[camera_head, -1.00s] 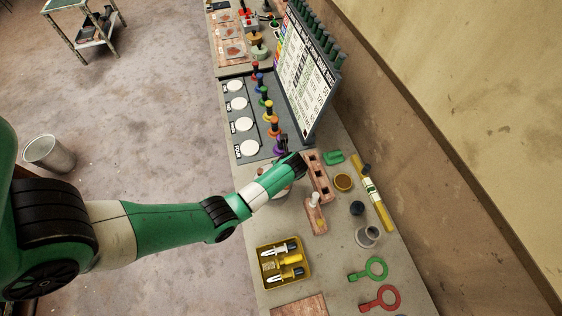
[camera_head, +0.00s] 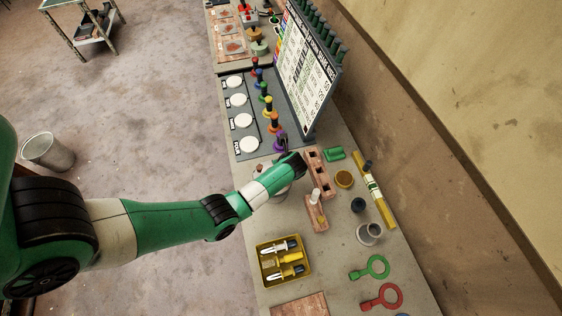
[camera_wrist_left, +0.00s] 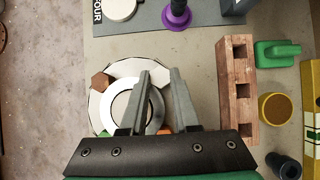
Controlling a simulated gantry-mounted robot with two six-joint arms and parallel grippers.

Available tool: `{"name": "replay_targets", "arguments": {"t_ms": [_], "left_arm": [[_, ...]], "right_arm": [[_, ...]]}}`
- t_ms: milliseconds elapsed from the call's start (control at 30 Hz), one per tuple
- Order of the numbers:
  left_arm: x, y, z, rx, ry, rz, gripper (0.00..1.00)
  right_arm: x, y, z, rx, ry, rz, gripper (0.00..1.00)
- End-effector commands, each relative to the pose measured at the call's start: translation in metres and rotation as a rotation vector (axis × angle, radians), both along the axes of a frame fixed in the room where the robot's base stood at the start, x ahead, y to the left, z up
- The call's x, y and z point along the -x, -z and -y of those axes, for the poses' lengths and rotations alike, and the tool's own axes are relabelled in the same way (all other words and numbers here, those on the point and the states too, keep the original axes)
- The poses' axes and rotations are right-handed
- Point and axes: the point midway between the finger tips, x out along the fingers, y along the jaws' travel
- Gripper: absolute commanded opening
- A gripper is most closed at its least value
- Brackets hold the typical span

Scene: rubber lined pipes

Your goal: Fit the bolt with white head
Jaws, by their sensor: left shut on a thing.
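My left gripper (camera_wrist_left: 161,72) is over the workbench, with two grey fingers a small gap apart. In the wrist view, a round white flange (camera_wrist_left: 99,110) with a pale ring lies beneath and left of the fingers. A brown hexagonal head (camera_wrist_left: 101,82) sits on its rim, and bits of green and orange show near the gripper body. In the head view, my left wrist partly hides the flange. My right gripper is out of view.
A wooden block with square holes (camera_wrist_left: 238,90) lies right of the fingers. A purple-based peg (camera_wrist_left: 176,18) stands beyond them. A yellow tray (camera_head: 261,272) with tools is nearer, and a tilted chart board (camera_head: 305,75) rises behind. Green and red ring tools lie at the right.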

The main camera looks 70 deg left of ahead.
Motion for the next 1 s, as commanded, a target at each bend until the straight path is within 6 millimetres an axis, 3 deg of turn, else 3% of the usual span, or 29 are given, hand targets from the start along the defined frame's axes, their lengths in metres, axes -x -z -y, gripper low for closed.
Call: {"name": "replay_targets", "arguments": {"t_ms": [333, 367, 533, 833, 1000], "left_arm": [[0.0, 0.008, 0.0, 0.002, -0.001, -0.001, 0.0], [0.0, 0.008, 0.0, 0.002, -0.001, -0.001, 0.35], [0.001, 0.008, 0.001, 0.003, -0.001, -0.003, 0.64], [0.002, 0.008, 0.001, 0.005, -0.002, -0.005, 0.64], [0.002, -0.002, 0.001, 0.005, -0.002, -0.005, 0.64]], "right_arm": [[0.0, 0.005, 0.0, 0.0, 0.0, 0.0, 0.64], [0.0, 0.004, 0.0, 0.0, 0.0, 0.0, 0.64], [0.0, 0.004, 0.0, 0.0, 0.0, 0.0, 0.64], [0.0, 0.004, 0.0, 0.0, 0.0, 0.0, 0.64], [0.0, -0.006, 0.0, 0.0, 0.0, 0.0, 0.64]]}}
